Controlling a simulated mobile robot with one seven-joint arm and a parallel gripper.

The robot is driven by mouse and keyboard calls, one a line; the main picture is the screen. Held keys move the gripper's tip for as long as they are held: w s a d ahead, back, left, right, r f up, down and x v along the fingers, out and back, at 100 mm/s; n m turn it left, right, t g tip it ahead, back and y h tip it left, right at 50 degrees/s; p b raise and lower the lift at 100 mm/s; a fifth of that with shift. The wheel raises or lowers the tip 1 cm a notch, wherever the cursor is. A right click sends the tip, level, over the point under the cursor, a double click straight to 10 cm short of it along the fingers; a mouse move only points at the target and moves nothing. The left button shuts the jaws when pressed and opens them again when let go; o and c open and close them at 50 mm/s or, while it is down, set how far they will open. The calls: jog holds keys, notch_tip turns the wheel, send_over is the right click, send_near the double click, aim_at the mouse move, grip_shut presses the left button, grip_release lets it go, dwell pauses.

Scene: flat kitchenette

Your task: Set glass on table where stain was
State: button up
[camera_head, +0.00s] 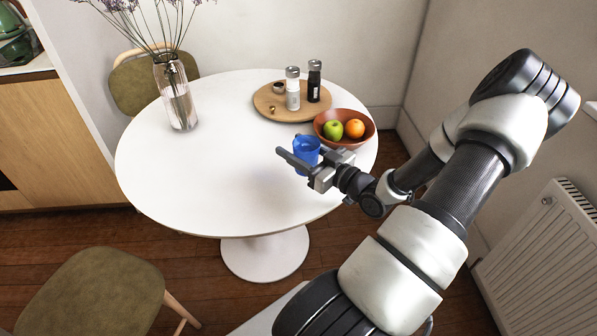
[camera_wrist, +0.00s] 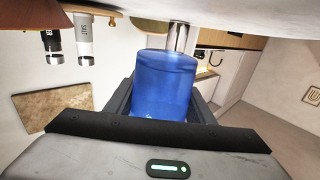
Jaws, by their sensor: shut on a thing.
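A blue glass (camera_head: 307,152) is at the right side of the round white table (camera_head: 215,185), just in front of the fruit bowl. My gripper (camera_head: 298,153) reaches in from the right and is shut on the glass, one finger on each side. In the wrist view the blue glass (camera_wrist: 163,88) fills the middle between the dark fingers of my gripper (camera_wrist: 163,100). The glass looks about upright. I cannot tell whether its base touches the table. No distinct stain shows on the white top; a faint grey shade lies left of the gripper.
A fruit bowl (camera_head: 362,138) with an apple and an orange stands close behind the glass. A round wooden tray (camera_head: 268,104) holds two shakers. A glass vase (camera_head: 180,100) with flowers stands at the left. The table's middle and front are clear. Chairs (camera_head: 85,295) stand around it.

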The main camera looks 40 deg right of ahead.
jog(key=shift+f+b, duration=0.65)
jog(key=shift+f, duration=2.25)
jog(key=shift+f, duration=0.15)
jog(key=o, duration=1.4)
jog(key=shift+c, duration=0.2)
jog(key=shift+s, duration=0.25)
jog(key=s, duration=0.3)
jog(key=s+d+p, duration=0.1)
jog(key=s, duration=0.3)
jog(key=s+d, duration=0.1)
jog(key=s, duration=0.3)
jog(key=shift+s, duration=0.2)
